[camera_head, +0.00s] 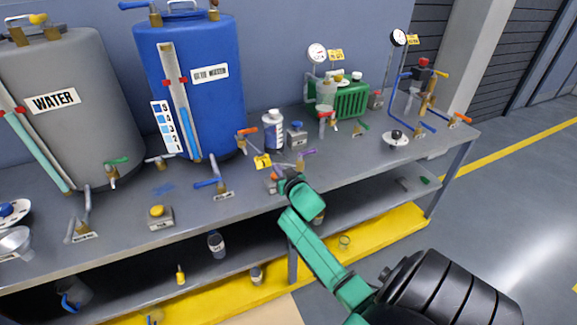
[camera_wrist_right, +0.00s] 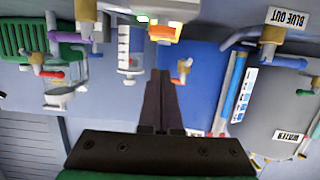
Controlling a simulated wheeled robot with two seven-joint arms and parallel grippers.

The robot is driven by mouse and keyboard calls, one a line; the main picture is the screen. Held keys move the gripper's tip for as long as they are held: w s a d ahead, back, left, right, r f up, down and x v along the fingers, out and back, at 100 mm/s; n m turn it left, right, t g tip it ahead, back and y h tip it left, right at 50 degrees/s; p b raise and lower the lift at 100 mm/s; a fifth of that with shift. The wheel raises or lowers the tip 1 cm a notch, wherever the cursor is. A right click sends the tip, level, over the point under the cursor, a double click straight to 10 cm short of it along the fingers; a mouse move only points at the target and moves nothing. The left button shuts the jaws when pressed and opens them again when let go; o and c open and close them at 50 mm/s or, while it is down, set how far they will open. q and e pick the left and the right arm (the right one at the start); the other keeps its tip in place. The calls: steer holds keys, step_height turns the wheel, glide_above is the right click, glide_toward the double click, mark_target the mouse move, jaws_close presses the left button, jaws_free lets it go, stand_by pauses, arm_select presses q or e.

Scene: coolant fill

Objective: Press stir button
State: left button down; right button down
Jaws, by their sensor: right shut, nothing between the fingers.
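No label that I can read names the stir button. A grey box with a blue button (camera_head: 297,134) stands on the bench, right of a white bottle (camera_head: 273,130). A box with a yellow button (camera_head: 158,214) sits near the bench's front edge at left. My right gripper (camera_head: 281,177) is over the bench's front edge, partly hidden by its own wrist. In the wrist view the right fingers (camera_wrist_right: 160,82) are shut and empty. A pale box with an orange-yellow part (camera_wrist_right: 167,28) is close beyond their tips; whether they touch is unclear. My left gripper is out of view.
A blue tank (camera_head: 205,100) and a grey water tank (camera_head: 55,125) stand at left. A yellow tag (camera_head: 263,161) and valves crowd the bench near the gripper. A green ribbed unit (camera_head: 350,101) and gauges are at right. The floor right of the bench is clear.

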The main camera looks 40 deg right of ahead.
steer(key=v, duration=0.9)
steer(key=shift+b, duration=0.35)
steer(key=shift+f, duration=0.1)
steer(key=s+a+f+n+g+y, duration=0.1)
steer(key=s+a+f+g, duration=0.15)
steer(key=f, duration=0.85)
steer(key=s+a+f+n+g+y, duration=0.1)
steer(key=s+a+f+g, duration=0.2)
steer(key=f, duration=0.8)
steer(key=s+a+f+n+g+y, duration=0.15)
steer(key=s+f, duration=0.35)
steer(key=f, duration=0.5)
steer(key=s+a+f+n+g, duration=0.1)
steer(key=s+a+f+g, duration=0.1)
steer(key=s+f, duration=0.3)
steer(key=s+a+f+n+g+y, duration=0.1)
steer(key=s+f, duration=0.5)
steer(key=s, duration=0.6)
steer(key=s+a+f+n+g, duration=0.1)
steer(key=s+a+f+g, duration=0.2)
steer(key=s, duration=0.6)
step_height(320, 180, down, 3)
steer(key=shift+a+r+g, duration=0.15)
steer(key=shift+a+g, duration=0.15)
steer(key=shift+a, duration=0.5)
